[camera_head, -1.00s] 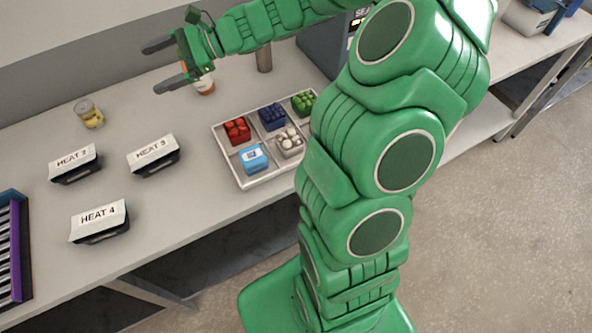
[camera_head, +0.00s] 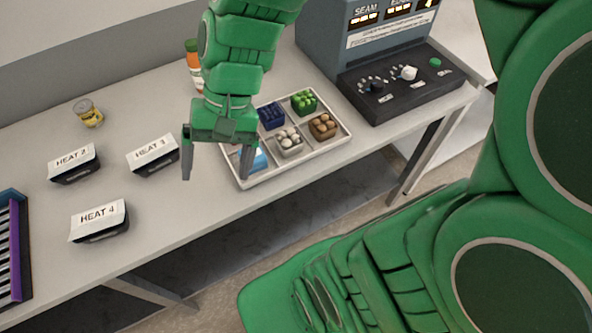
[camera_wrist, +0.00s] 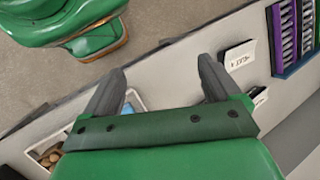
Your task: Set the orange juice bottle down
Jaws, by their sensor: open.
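The orange juice bottle (camera_head: 194,68) has a green cap and orange contents. In the head view it stands upright on the table toward the back wall, partly hidden behind my arm. My gripper (camera_head: 216,176) is open and empty, in front of the bottle and apart from it. Its fingers point down over the table between the HEAT 3 tray and the compartment tray. In the wrist view the open fingers (camera_wrist: 160,90) have nothing between them. The bottle does not show in the wrist view.
A white compartment tray (camera_head: 330,143) holds several small punnets, close to my gripper. Black trays labelled HEAT 2 (camera_head: 75,163), HEAT 3 (camera_head: 153,155) and HEAT 4 (camera_head: 99,221) stand left. A sealing machine (camera_head: 400,75) stands right.

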